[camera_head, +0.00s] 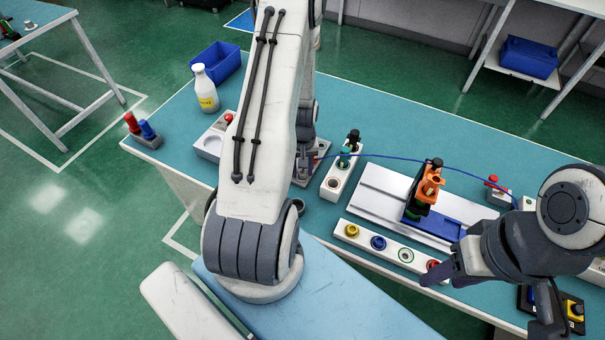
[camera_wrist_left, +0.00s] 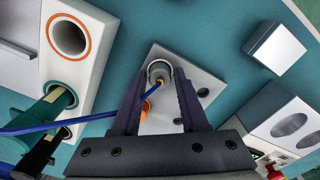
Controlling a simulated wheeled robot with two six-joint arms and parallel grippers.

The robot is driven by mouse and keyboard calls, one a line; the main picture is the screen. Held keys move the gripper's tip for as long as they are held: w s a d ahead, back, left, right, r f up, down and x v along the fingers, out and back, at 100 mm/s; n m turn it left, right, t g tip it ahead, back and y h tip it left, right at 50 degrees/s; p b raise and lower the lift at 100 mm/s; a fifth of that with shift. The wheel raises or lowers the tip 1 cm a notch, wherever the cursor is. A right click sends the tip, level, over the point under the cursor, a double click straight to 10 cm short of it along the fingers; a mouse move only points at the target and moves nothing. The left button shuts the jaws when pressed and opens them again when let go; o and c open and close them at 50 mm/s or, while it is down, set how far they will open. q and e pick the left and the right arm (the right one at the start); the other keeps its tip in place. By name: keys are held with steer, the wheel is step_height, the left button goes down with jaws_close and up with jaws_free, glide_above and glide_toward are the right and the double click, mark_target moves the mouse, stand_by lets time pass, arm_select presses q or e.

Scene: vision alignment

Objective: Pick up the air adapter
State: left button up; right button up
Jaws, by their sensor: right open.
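The air adapter (camera_wrist_left: 159,72) is a grey round fitting with the blue hose (camera_wrist_left: 85,121) attached, standing at a grey plate (camera_wrist_left: 190,118) in the left wrist view. My left gripper (camera_wrist_left: 160,75) has its two dark fingers on either side of it; I cannot tell whether they touch it. In the head view my left gripper (camera_head: 304,165) is small and partly hidden by my arm, at the plate. The hose (camera_head: 400,158) arcs right from there. My right gripper (camera_head: 432,276) is open at the front of the table, close to the red ring (camera_head: 433,265) on a white strip.
A white holder (camera_head: 340,180) with green and black fittings stands just right of the left gripper. Further right is a white rail (camera_head: 375,195) with an orange and black device (camera_head: 425,190). A white bottle (camera_head: 205,90) and blue bin (camera_head: 217,62) stand at the back left.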

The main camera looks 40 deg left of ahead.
arm_select(q)
jaws_close()
steer(key=shift+r, duration=0.1)
